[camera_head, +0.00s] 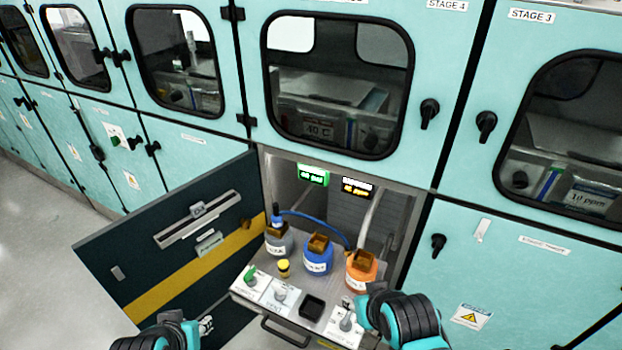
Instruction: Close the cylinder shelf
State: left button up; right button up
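The cylinder shelf (258,310) is pulled out of a lower cabinet bay and has a dark handle (285,334) at its front edge. Blue tubing runs behind the bottles. The bay's dark door (150,250) with a yellow stripe is swung open to the left. Black-and-teal parts of both my arms show at the bottom edge, but no fingers of either gripper can be made out.
Teal cabinets (500,290) with windows and black latches fill the wall. Green and yellow displays hang in the open bay. The open door's panel takes up the space left of the shelf. Clear grey floor (35,230) lies at far left. My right arm is close to the shelf's right front corner.

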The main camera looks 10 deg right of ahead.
aim_at(312, 308)
jog(key=k+l+u, duration=0.3)
jog(key=l, duration=0.25)
jog(key=k+l+u, duration=0.3)
jog(key=k+l, duration=0.15)
